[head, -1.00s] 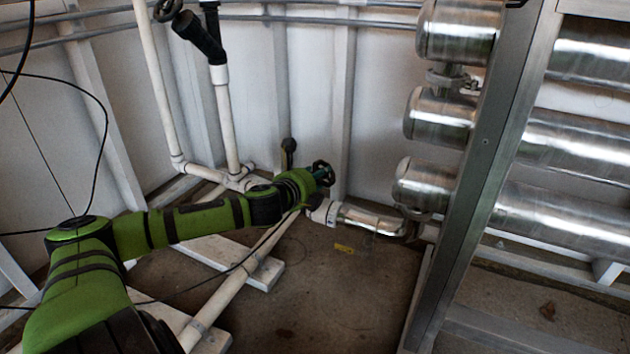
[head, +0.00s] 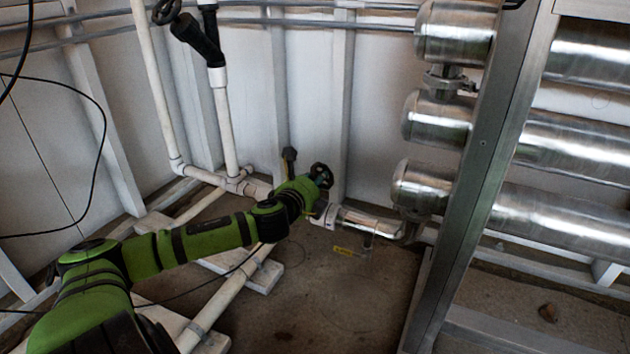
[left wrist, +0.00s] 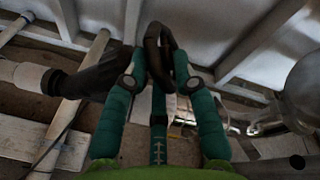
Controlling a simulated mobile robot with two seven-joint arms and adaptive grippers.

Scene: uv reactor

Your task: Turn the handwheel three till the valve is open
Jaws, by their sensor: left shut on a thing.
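A small dark handwheel (head: 321,175) sits on the pipework low by the back wall, and I take it for handwheel three; no label is readable. My left gripper (head: 314,183) reaches it from the left in the head view. In the left wrist view, the two teal fingers of the gripper (left wrist: 155,75) are closed on the dark rim of the handwheel (left wrist: 156,42), which stands nearly edge-on between the tips. The valve body below is mostly hidden by my gripper. Whether the valve is open cannot be told. My right gripper is not in view.
White pipes (head: 225,125) run down the wall and along the floor. Another dark handwheel (head: 166,11) is at the upper left. Steel cylinders (head: 437,118) and a metal post (head: 470,190) stand to the right. Bare floor (head: 330,310) lies in front.

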